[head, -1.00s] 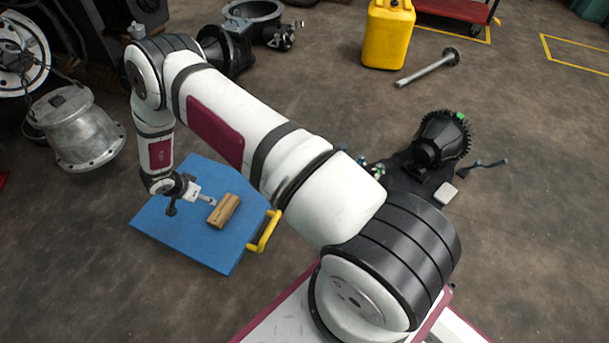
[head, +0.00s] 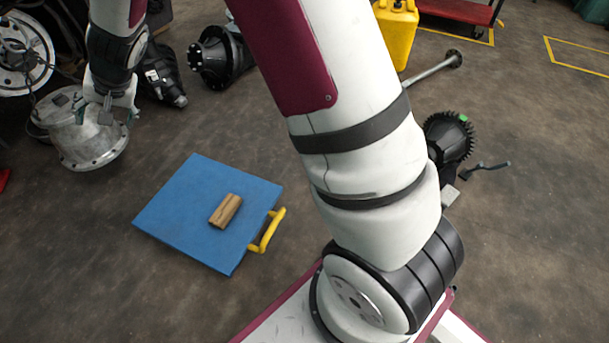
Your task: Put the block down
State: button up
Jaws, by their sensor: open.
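The wooden block (head: 225,211) lies on the blue board (head: 187,205), a little right of its middle. The board rests on the floor and has a yellow handle (head: 267,231) at its right edge. My gripper (head: 117,121) is at the upper left, well away from the block and board. It hangs in front of the grey metal housing as seen from the head. It is open, and I see nothing held in it. Its fingers are small in the view.
The grey metal housing (head: 85,145) stands at the left, behind my gripper in the picture. Dark machine parts (head: 217,57) lie at the top. A black toothed gear (head: 449,138) and a yellow canister (head: 397,30) are on the right. The floor around the board is clear.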

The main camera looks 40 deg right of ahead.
jog(key=s+d+r+n+g, duration=0.1)
jog(key=s+r+n+g, duration=0.1)
jog(key=s+r, duration=0.65)
jog(key=s+d+r+n+g, duration=0.15)
jog(key=s+r, duration=0.25)
jog(key=s, duration=0.9)
jog(key=s+d+g+h, duration=0.1)
jog(key=s+d, duration=0.3)
jog(key=s, duration=0.5)
jog(key=s+d+n+g+h, duration=0.1)
jog(key=s+d, duration=0.3)
jog(key=s, duration=0.6)
jog(key=s+d+g+h, duration=0.1)
jog(key=s+d, duration=0.3)
jog(key=s, duration=0.5)
jog(key=shift+s+f+n+h, duration=0.2)
jog(key=shift+n+h, duration=0.15)
jog(key=shift+h, duration=0.05)
notch_tip(320, 180, up, 36)
jog(key=t+p, duration=0.4)
jog(key=p, duration=3)
jog(key=shift+d+n, duration=0.15)
jog(key=shift+n, duration=0.15)
